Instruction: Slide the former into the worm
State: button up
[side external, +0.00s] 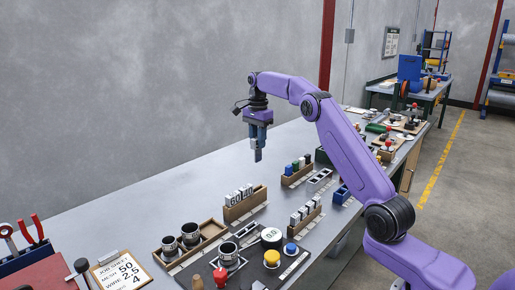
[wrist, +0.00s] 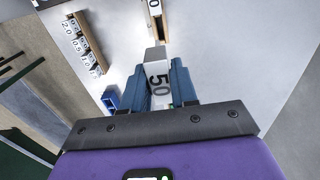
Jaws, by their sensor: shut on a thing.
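My gripper (side external: 258,155) is raised above the grey bench, high over the work area. In the wrist view its blue fingers (wrist: 161,85) are shut on a pale block marked 50 (wrist: 157,73), which I take to be the former. Dark round cups with metal rims stand on the bench: two in a wooden tray (side external: 215,228), and one (side external: 228,255) on a plate nearer the front. I cannot tell for sure which is the worm. The held block is well away from all of them.
A wooden rack (side external: 245,208) holds blocks marked 60 and 40. Other racks hold small numbered blocks (side external: 305,215) and coloured pieces (side external: 298,167). A job sheet (side external: 122,272) reads mesh 50, wire 2.5 and 4. Red and yellow buttons (side external: 271,258) stand at the front. The bench's back strip is clear.

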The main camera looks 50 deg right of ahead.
jog(key=s+a+r+n, duration=0.1)
jog(key=s+a+n, duration=0.2)
jog(key=a, duration=0.7)
jog(key=s+a+n, duration=0.2)
jog(key=a, duration=0.7)
jog(key=s+a+n, duration=0.4)
jog(key=s+a, duration=0.6)
jog(key=shift+d+f, duration=0.1)
jog(key=shift+f, duration=7.9)
jog(key=o, duration=1.1)
